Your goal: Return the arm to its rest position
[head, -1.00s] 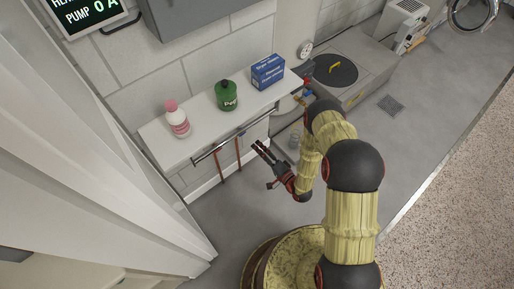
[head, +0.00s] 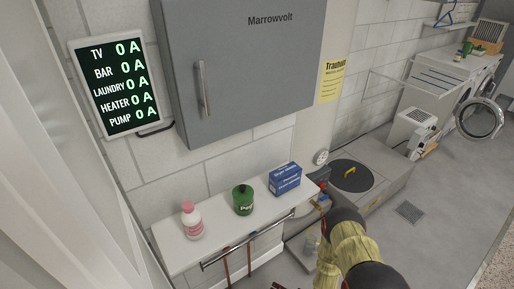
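My arm (head: 351,250), yellow with dark joints, reaches up from the bottom edge in the head view, to the right of the white shelf. Only a small dark and red bit of my gripper (head: 281,286) shows at the bottom edge, below the shelf's front rail. The rest of it is cut off by the frame, so I cannot tell its opening or whether it holds anything.
The white shelf (head: 218,240) bears a pink-and-white bottle (head: 192,221), a green container (head: 243,200) and a blue box (head: 285,179). A grey cabinet (head: 240,70) hangs above. A low grey unit (head: 378,192) stands right. Grey floor (head: 440,245) is clear farther right.

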